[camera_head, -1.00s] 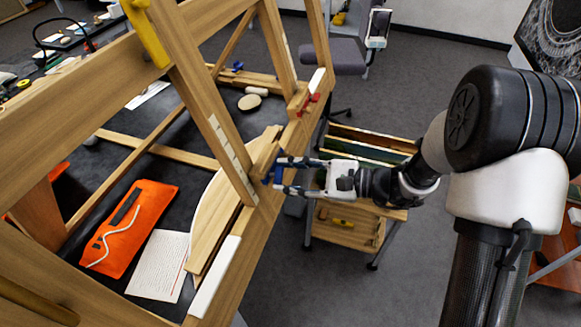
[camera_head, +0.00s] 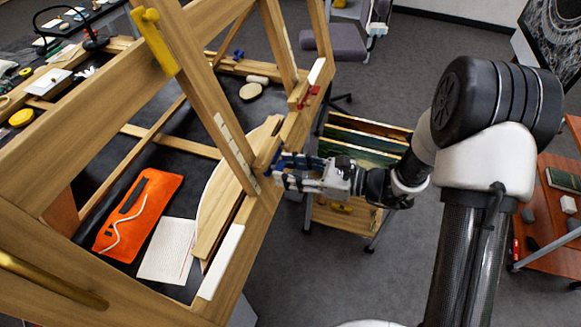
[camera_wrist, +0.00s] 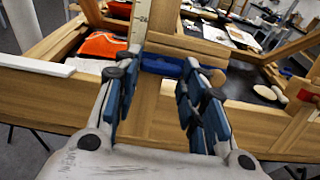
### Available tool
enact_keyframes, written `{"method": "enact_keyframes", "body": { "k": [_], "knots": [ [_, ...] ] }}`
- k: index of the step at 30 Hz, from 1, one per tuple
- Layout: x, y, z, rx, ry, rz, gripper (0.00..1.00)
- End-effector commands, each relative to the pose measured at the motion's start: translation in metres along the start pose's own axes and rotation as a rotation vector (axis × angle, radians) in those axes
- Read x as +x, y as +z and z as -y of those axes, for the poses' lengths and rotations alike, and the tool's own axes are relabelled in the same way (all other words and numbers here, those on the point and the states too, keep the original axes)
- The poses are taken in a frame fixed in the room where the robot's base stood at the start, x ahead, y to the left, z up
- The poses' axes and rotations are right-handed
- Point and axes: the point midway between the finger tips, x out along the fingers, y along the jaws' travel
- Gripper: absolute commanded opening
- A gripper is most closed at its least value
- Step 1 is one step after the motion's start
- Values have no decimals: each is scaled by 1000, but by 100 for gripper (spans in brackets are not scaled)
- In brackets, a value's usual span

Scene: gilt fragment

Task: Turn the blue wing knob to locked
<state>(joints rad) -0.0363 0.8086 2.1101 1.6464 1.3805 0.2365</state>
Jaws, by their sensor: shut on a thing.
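The blue wing knob (camera_wrist: 165,66) is on the front of the wooden frame's rail (camera_head: 255,215), by the foot of a slanted post. In the wrist view it lies roughly level between my two fingers. My gripper (camera_wrist: 161,68) is shut on it, one finger at each end. In the head view my gripper (camera_head: 277,168) reaches the rail from the right, and its fingers largely hide the knob. I cannot read any locked mark.
A red knob (camera_head: 313,91) and another blue knob (camera_head: 238,55) sit farther along the frame. A yellow clamp piece (camera_head: 154,42) is on the near post. An orange pouch (camera_head: 138,215) and paper (camera_head: 167,250) lie behind the rail. A cart (camera_head: 345,215) stands below my gripper.

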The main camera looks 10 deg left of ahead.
Motion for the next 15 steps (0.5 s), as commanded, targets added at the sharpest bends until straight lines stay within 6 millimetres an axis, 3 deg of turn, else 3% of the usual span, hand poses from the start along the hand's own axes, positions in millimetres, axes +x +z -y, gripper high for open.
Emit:
{"method": "enact_keyframes", "body": {
  "k": [11,12,15],
  "knots": [
    [0,0,0,6,-1,1,14],
    [0,0,0,6,-1,1,41],
    [0,0,0,5,-1,1,47]
  ]
}}
